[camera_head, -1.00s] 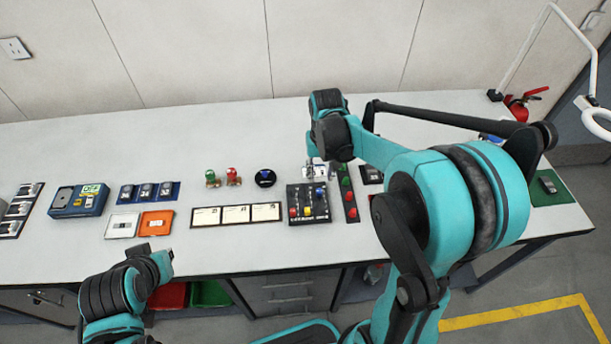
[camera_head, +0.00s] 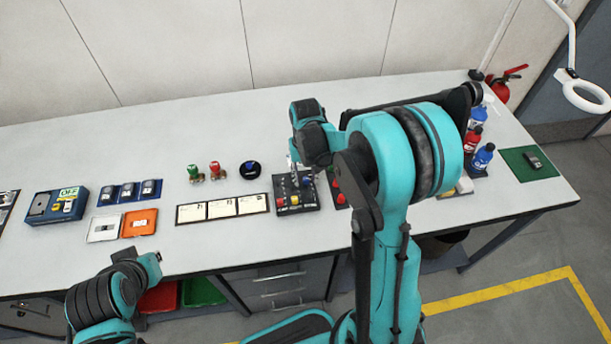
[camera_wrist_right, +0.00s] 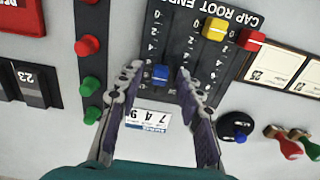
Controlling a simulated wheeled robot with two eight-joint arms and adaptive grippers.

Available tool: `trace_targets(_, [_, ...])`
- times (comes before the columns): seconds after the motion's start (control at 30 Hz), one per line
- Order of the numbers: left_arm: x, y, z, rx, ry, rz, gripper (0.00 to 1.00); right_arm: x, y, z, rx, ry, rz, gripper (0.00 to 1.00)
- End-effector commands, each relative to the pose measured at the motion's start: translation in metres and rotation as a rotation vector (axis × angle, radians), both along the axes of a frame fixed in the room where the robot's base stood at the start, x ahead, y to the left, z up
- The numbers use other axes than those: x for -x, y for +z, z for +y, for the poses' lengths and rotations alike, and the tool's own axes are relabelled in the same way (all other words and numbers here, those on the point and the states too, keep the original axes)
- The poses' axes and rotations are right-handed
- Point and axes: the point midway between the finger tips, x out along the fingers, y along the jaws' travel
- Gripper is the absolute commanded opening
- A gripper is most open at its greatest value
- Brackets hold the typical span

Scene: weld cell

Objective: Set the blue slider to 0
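A black slider panel (camera_head: 284,208) stands on the bench, with red, yellow and blue knobs. In the right wrist view the panel (camera_wrist_right: 190,50) appears upside down, with number scales beside its slots. The blue slider (camera_wrist_right: 160,76) is near the slot end closest to my gripper; its exact reading is hard to tell. The yellow slider (camera_wrist_right: 215,29) and red slider (camera_wrist_right: 252,40) sit farther up. My right gripper (camera_wrist_right: 158,78) is open, with a fingertip on each side of the blue knob and gaps visible. My left gripper (camera_head: 150,262) is at the bench's front edge; its fingers are unclear.
A strip of red and green buttons (camera_wrist_right: 90,85) lies beside the panel. A round black base with a blue knob (camera_head: 250,169) and green and red knobs (camera_head: 204,171) stand behind. White cards (camera_head: 222,208) lie left. Bottles (camera_head: 482,158) stand right.

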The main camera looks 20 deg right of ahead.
Motion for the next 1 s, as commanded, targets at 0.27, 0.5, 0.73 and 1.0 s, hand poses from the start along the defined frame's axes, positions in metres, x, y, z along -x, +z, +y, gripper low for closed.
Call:
trace_targets(0.27, [0.0, 0.0, 0.0, 0.0, 0.0, 0.0, 0.0, 0.0, 0.0, 0.0, 0.0, 0.0, 0.0, 0.0])
trace_targets(0.5, [0.0, 0.001, 0.0, 0.0, 0.0, 0.0, 0.0, 0.024, 0.001, 0.006, 0.0, 0.0, 0.0, 0.0])
trace_targets(0.73, [0.0, 0.002, 0.0, 0.0, 0.0, 0.0, 0.0, 0.062, 0.001, 0.016, 0.0, 0.001, 0.0, 0.0])
trace_targets(1.0, [0.0, 0.002, 0.0, 0.0, 0.0, 0.0, 0.0, 0.067, 0.0, 0.018, -0.001, 0.001, 0.004, 0.0])
